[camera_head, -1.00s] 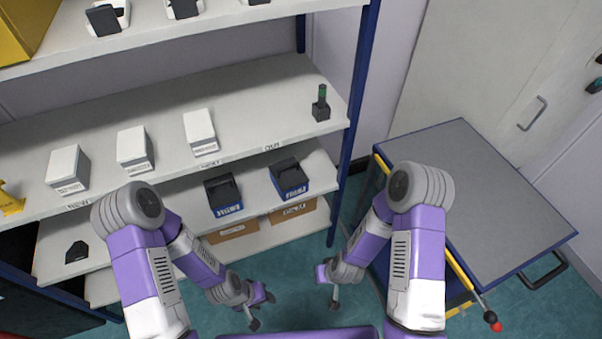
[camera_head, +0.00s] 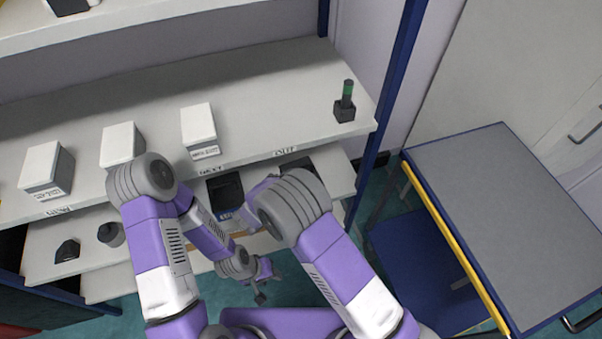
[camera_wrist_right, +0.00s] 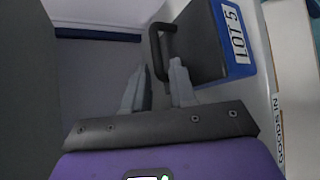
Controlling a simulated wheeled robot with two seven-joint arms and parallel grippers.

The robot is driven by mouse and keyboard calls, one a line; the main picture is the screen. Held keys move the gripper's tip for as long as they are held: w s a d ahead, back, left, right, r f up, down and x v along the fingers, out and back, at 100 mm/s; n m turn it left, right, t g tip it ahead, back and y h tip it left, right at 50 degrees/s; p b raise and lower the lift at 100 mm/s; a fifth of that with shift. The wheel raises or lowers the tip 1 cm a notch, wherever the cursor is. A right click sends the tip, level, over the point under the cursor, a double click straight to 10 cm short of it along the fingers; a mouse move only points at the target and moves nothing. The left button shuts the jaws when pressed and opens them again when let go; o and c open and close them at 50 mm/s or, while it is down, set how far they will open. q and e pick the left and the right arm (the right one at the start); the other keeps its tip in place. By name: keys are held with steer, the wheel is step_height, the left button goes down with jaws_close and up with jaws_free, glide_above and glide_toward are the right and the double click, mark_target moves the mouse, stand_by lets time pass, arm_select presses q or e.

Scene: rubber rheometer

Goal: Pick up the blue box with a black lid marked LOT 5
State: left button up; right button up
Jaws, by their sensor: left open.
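The blue box with a black lid (camera_wrist_right: 208,45) shows at the upper right of the right wrist view, its white label reading LOT 5. A black handle (camera_wrist_right: 156,50) stands up from its lid. My right gripper (camera_wrist_right: 161,68) is open, its fingertips at the near end of the handle, not closed on it. In the head view my right arm hides that gripper and most of a dark-lidded box (camera_head: 297,165) whose label cannot be read. My left gripper (camera_head: 266,283) is open and empty, low in front of the shelves.
Another dark-lidded blue box (camera_head: 225,188) stands on the lower shelf, left of my right arm. The shelf above holds several white boxes (camera_head: 198,124) and a small dark device with a green top (camera_head: 345,103). A grey-topped cart (camera_head: 495,205) stands at the right.

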mark_target(305, 162)
steer(key=shift+w+d+f, duration=0.15)
steer(key=shift+w, duration=0.2)
steer(key=shift+w+d+f+b, duration=0.15)
steer(key=shift+w+d+b, duration=0.25)
steer(key=shift+b, duration=0.1)
steer(key=b+x, duration=0.2)
steer(key=x, duration=0.2)
steer(key=shift+w+d+f+b, duration=0.1)
steer(key=shift+w+d+b, duration=0.1)
steer(key=shift+w+b, duration=0.15)
jaws_close()
steer(key=shift+r, duration=0.25)
